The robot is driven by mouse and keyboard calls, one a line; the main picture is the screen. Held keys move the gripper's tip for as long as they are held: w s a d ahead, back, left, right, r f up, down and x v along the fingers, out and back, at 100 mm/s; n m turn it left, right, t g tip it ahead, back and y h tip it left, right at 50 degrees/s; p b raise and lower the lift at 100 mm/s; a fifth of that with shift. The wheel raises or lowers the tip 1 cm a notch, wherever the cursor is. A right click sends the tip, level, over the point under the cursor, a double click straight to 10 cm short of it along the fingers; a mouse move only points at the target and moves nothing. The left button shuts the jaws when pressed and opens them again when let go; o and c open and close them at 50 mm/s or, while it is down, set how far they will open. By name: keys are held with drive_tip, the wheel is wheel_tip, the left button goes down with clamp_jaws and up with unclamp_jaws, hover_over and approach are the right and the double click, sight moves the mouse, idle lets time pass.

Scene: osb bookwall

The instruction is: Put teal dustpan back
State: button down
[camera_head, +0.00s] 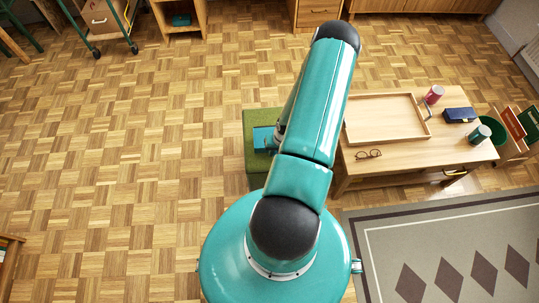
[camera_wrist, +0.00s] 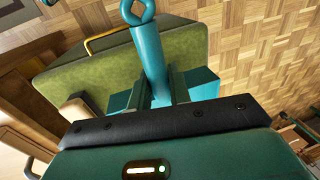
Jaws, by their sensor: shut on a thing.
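The teal dustpan (camera_wrist: 150,50) is in the wrist view, its round handle ending in a ring at the top and its flat pan spreading behind my fingers. My gripper (camera_wrist: 159,82) is shut on the handle, one finger on each side. In the head view the dustpan's flat teal part (camera_head: 264,138) shows over the green block-shaped seat (camera_head: 249,164), left of my arm. My arm hides the fingers there. In the wrist view the green seat (camera_wrist: 85,75) lies behind the dustpan. I cannot tell whether the dustpan touches it.
A wooden table (camera_head: 400,170) stands right of my arm, with a tray (camera_head: 385,140), glasses (camera_head: 368,154), cups and a blue case (camera_head: 460,114). A small open shelf (camera_head: 183,39) at the back holds a teal item (camera_head: 181,19). The parquet floor at left is clear.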

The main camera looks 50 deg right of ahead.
drive_tip(key=w+f, duration=0.3)
drive_tip(key=shift+d+f, duration=0.1)
drive_tip(key=shift+f, duration=1.7)
drive_tip(key=shift+f, duration=0.1)
drive_tip(key=c, duration=1.3)
unclamp_jaws()
drive_tip(key=r, duration=0.4)
drive_tip(key=s+d+r, duration=0.1)
drive_tip(key=r, duration=0.7)
drive_tip(key=shift+s+d, duration=0.2)
drive_tip(key=shift+s, duration=0.2)
drive_tip(key=shift+r, duration=0.15)
